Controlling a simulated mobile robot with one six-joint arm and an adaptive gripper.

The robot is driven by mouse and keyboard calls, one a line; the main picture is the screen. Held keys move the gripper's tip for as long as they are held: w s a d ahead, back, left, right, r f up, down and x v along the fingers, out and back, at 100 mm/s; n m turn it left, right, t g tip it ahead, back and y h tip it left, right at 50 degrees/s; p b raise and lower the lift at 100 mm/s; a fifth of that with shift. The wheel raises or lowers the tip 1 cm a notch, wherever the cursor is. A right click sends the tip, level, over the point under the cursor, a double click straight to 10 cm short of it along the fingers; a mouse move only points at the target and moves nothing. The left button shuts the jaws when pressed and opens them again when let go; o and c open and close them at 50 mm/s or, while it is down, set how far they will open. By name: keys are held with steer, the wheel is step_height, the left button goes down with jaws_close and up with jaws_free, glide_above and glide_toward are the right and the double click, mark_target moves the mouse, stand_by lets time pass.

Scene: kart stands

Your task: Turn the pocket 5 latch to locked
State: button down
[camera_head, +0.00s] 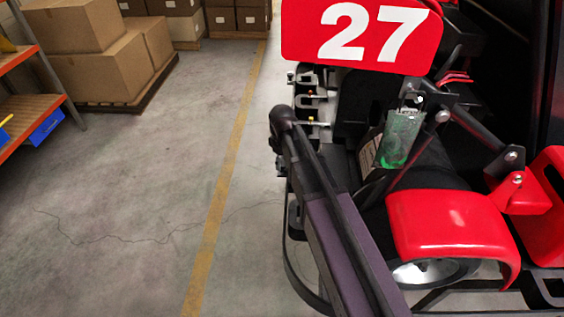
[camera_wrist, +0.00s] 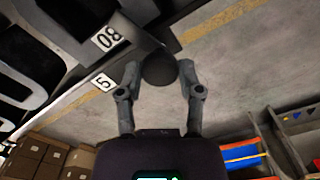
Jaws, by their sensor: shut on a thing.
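In the wrist view, my gripper (camera_wrist: 160,76) has its two grey fingers closed on either side of a dark round knob (camera_wrist: 160,69). The knob is at the fingertips, and I take it to be the handle of the pocket 5 latch.
In the head view, a red kart with a "27" plate (camera_head: 365,35) and a red fender (camera_head: 450,225) fills the right side. Cardboard boxes (camera_head: 95,75) stand on a pallet at the back left, beside an orange shelf (camera_head: 45,70). The floor (camera_head: 120,220) between is clear.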

steer(key=shift+s+m, duration=0.15)
steer(key=shift+m, duration=1.15)
steer(key=shift+c, duration=1.3)
jaws_free()
steer(key=shift+n, duration=0.3)
